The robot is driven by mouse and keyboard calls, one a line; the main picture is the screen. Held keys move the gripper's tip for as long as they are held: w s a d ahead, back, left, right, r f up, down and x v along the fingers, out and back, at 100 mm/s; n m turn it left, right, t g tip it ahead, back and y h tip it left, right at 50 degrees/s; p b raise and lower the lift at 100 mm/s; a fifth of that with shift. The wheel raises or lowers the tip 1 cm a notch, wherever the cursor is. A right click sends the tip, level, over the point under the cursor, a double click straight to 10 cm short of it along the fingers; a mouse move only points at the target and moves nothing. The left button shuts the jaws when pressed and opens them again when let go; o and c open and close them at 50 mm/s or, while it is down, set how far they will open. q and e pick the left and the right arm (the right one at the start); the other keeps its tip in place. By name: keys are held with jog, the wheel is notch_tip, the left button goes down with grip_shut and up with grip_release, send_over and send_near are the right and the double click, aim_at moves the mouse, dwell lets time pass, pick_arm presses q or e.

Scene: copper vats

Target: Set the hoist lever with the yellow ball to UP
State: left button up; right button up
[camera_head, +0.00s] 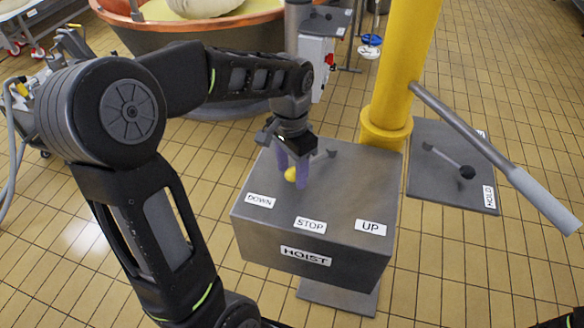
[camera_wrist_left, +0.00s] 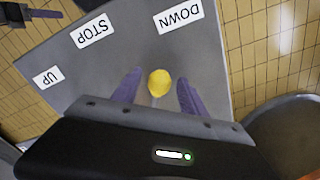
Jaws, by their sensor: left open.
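The hoist lever's yellow ball (camera_head: 291,174) stands above the top of the grey HOIST box (camera_head: 345,195), on the side of the DOWN label (camera_head: 260,201). The STOP label (camera_head: 310,225) and UP label (camera_head: 371,228) lie to the right along the front edge. My left gripper (camera_head: 293,172) reaches down over the box, open, with a purple finger on each side of the ball. In the left wrist view the ball (camera_wrist_left: 160,83) sits between the open fingers (camera_wrist_left: 159,77), with gaps visible. The lever's pivot end is mostly hidden by my gripper.
A yellow post (camera_head: 398,70) rises behind the box. A long bar with a grey grip (camera_head: 543,200) slants from it to the right. Beside the box, a plate marked HOLD carries a black-balled lever (camera_head: 467,172). A copper vat (camera_head: 190,30) stands behind my arm.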

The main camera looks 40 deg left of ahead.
pick_arm(q)
jog(key=shift+c, duration=0.2)
grip_shut()
dwell(1.1)
